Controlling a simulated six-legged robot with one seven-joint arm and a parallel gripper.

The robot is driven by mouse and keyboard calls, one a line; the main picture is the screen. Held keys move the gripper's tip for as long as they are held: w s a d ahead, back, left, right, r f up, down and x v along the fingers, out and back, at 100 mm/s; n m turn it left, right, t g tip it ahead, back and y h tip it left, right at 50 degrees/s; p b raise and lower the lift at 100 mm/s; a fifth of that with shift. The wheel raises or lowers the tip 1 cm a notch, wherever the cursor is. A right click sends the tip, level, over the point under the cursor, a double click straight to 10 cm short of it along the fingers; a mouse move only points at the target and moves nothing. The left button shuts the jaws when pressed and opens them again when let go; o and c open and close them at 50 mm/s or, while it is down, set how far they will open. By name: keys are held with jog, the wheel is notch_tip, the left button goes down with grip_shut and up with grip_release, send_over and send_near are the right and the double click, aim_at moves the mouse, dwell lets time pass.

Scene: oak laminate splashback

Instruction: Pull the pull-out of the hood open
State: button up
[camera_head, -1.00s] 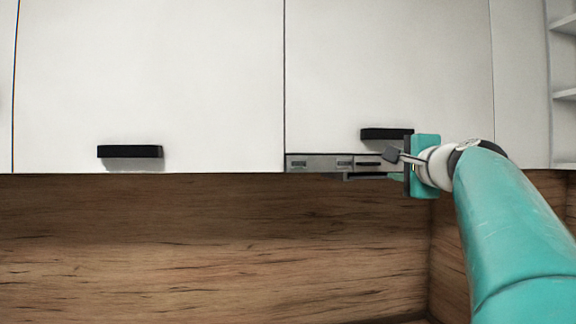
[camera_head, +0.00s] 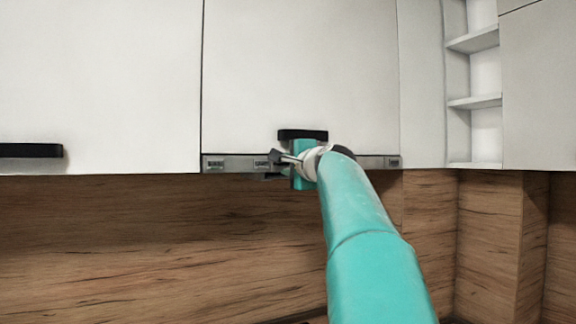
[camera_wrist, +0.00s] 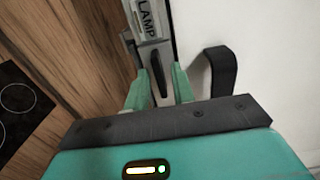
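The hood's pull-out is a thin grey metal strip (camera_head: 230,163) along the lower edge of the white cabinet in the head view. Its front shows in the wrist view with a "LAMP" label (camera_wrist: 147,20) and a dark elongated grip or slot (camera_wrist: 158,75). The strip looks flush with the cabinet front. My gripper (camera_wrist: 159,85) is open, with one teal finger on each side of the strip near the dark slot. Whether the fingers touch it I cannot tell. In the head view my gripper (camera_head: 303,165) is in front of the strip's middle, and its fingertips are mostly hidden.
A black cabinet handle (camera_head: 302,134) is just above my gripper; it also shows close to the right finger in the wrist view (camera_wrist: 220,72). A wood splashback (camera_head: 130,230) lies below. Open shelves (camera_head: 475,102) are at the right. A dark hob (camera_wrist: 20,105) is at the wrist view's left.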

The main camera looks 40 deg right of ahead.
grip_shut()
jog(key=shift+s, duration=0.15)
jog(key=v, duration=1.2)
jog(key=shift+a, duration=0.1)
jog(key=shift+o, duration=1.1)
grip_release()
